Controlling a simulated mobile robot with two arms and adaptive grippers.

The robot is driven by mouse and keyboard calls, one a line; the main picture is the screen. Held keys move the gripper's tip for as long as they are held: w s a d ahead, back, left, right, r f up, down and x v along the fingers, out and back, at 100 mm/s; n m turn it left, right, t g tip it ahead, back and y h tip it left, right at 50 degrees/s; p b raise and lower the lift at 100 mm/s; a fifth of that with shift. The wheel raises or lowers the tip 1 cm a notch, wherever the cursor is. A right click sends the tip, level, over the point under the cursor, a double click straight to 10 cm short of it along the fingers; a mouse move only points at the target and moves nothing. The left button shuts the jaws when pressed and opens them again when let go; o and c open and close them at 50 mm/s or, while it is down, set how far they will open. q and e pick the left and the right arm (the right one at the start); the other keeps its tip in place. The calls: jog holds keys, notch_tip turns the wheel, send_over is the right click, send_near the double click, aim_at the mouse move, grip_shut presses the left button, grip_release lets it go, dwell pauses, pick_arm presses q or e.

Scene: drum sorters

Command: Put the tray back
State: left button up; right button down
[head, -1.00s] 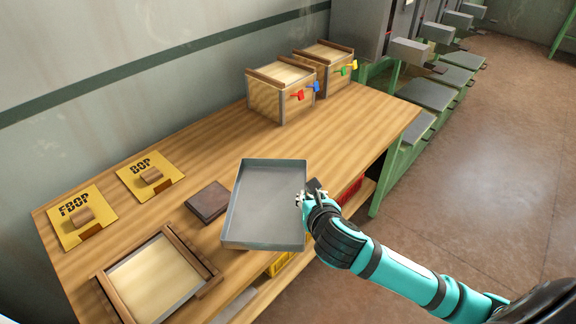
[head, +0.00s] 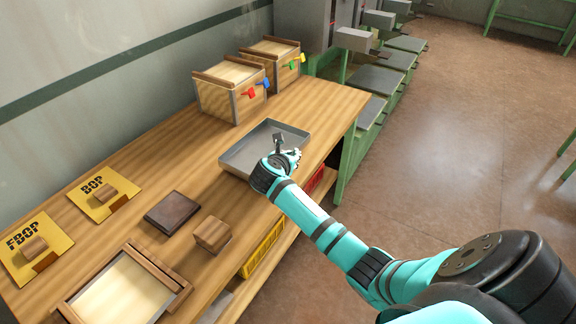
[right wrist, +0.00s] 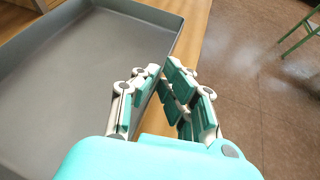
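The grey, shallow rectangular tray (head: 243,162) is over the wooden table, in front of the two wooden boxes. It looks empty and about level; I cannot tell if it touches the table top. My right gripper (head: 281,147) is at the tray's near right side. In the right wrist view, the tray (right wrist: 85,75) fills the left, and the gripper's fingers (right wrist: 163,78) close around its side wall, one finger inside and the others outside. My left gripper is not in view.
Two wooden boxes (head: 228,92) with coloured levers stand behind the tray. A dark brown block (head: 172,212), a wooden block (head: 212,235), yellow stencil plates (head: 104,193) and a wooden frame (head: 125,290) lie nearer. A yellow crate (head: 262,250) is below the table.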

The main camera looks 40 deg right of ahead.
jog(key=shift+f, duration=1.85)
jog(key=c, duration=1.5)
grip_release()
jog(key=v, duration=1.1)
jog(key=shift+p, duration=0.3)
jog(key=shift+s+a+r, duration=0.3)
jog(key=shift+s+a, duration=0.05)
jog(key=shift+a, duration=0.05)
